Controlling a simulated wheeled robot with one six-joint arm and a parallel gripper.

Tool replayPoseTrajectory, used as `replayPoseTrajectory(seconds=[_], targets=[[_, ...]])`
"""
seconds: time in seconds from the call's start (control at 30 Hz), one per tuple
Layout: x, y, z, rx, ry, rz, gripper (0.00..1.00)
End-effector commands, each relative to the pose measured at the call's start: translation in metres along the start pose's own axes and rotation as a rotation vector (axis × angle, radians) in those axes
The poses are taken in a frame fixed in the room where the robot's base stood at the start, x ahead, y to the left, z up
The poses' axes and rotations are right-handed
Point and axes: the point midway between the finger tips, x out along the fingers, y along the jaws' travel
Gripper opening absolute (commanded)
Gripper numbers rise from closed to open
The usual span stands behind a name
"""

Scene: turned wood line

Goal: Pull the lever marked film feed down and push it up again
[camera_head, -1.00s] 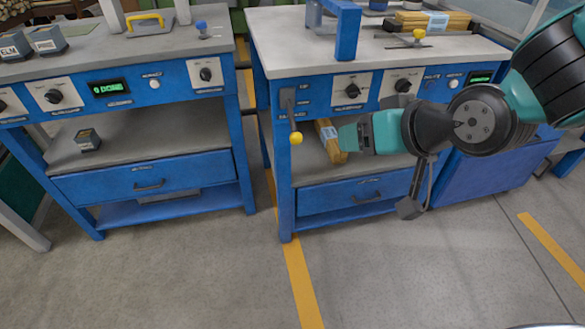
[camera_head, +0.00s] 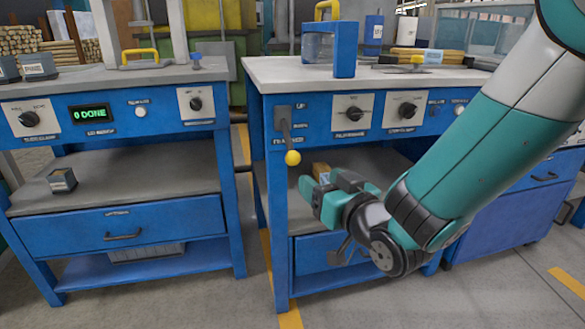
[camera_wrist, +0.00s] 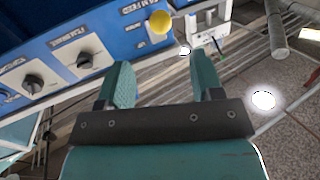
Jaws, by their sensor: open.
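The lever (camera_head: 287,137) hangs from a grey plate on the left front of the right-hand blue bench. Its yellow ball knob (camera_head: 293,158) points down, near a label that looks like film feed. In the wrist view the yellow knob (camera_wrist: 160,22) shows beyond the fingers, near a label reading "film feed". My gripper (camera_head: 318,188) is open and empty, below and slightly right of the knob, apart from it. The two teal fingers also show in the wrist view (camera_wrist: 163,88) with a clear gap between them.
Dark rotary knobs (camera_head: 353,113) sit right of the lever on the same panel. A wooden block (camera_head: 321,171) lies on the shelf behind my gripper. Another blue bench (camera_head: 120,232) stands to the left, with a narrow gap between the benches.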

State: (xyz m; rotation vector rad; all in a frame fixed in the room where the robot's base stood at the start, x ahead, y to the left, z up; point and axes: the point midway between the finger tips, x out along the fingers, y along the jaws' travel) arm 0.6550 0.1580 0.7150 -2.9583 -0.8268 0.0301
Motion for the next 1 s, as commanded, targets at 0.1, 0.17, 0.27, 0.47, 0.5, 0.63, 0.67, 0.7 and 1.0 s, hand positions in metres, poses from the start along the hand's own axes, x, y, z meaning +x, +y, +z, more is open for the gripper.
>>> replayPoseTrajectory(seconds=[0.1,0.17,0.27,0.47,0.5,0.63,0.67,0.7,1.0], targets=[[0.028,0.000,0.000,0.000,0.003,0.000,0.60],[0.043,0.000,0.001,0.000,0.004,0.000,0.60],[0.065,0.000,0.001,0.000,0.002,0.000,0.60],[0.098,0.000,0.000,0.000,0.002,0.000,0.60],[0.103,0.000,0.000,0.000,0.002,0.000,0.60],[0.112,0.000,-0.001,0.000,0.001,0.000,0.60],[0.113,0.000,-0.001,0.000,0.001,0.000,0.60],[0.114,0.000,-0.001,0.000,0.000,0.000,0.60],[0.115,0.000,-0.001,0.000,0.000,0.000,0.49]])
